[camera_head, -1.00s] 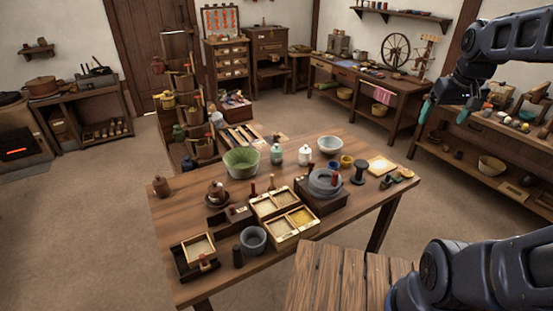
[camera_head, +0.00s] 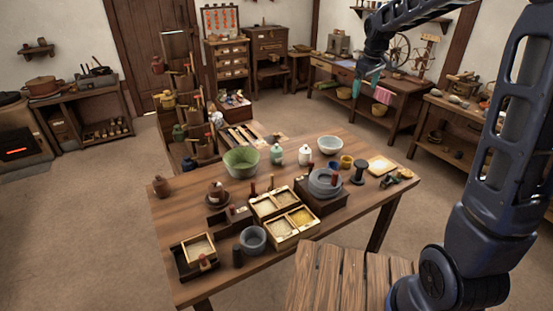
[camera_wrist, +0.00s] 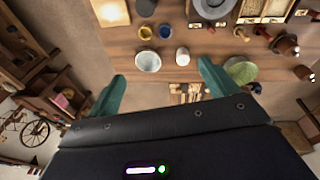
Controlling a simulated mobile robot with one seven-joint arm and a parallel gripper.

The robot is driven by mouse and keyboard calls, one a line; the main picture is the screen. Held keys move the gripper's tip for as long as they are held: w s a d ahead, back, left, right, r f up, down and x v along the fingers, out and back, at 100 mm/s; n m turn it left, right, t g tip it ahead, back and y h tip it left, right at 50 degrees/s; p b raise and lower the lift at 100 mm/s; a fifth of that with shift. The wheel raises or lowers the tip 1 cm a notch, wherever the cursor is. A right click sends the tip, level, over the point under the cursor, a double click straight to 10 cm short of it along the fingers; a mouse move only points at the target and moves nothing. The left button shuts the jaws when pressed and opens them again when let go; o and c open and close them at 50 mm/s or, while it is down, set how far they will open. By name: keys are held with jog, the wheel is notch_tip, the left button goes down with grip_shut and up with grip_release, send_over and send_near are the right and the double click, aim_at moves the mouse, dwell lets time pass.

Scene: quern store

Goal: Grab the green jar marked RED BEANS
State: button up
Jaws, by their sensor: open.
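The pale green lidded jar (camera_head: 277,154) stands upright near the table's far edge, between the green bowl (camera_head: 241,161) and the white jar (camera_head: 305,155). Its label is too small to read. My gripper (camera_head: 367,81) is open and empty, raised high beyond the table's far right side, well apart from the jar. In the wrist view my gripper's teal fingers (camera_wrist: 160,73) are spread wide. The white jar (camera_wrist: 182,57) shows between them. I cannot make out the green jar there; the right finger may hide it.
The table (camera_head: 180,225) also holds a white bowl (camera_head: 331,145), a grey quern (camera_head: 325,183), a box with several compartments (camera_head: 285,235), a grey mortar (camera_head: 253,240) and a black spool (camera_head: 359,172). A stepped shelf (camera_head: 185,110) stands behind the table.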

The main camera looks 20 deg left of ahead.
jog(key=w+a+f+n, duration=0.3)
jog(key=w+a+f, duration=0.3)
jog(key=a, duration=0.4)
jog(key=n+g, duration=0.2)
jog(key=n, duration=0.4)
send_over(277, 149)
notch_tip(277, 149, down, 25)
jog(key=shift+w, duration=0.15)
jog(key=shift+a+f+n, duration=0.25)
jog(key=shift+f+n, duration=0.05)
jog(key=shift+f, duration=0.2)
jog(key=shift+w+f, duration=0.1)
jog(key=shift+f, duration=5.1)
jog(key=shift+r, duration=0.1)
jog(key=c, duration=1.3)
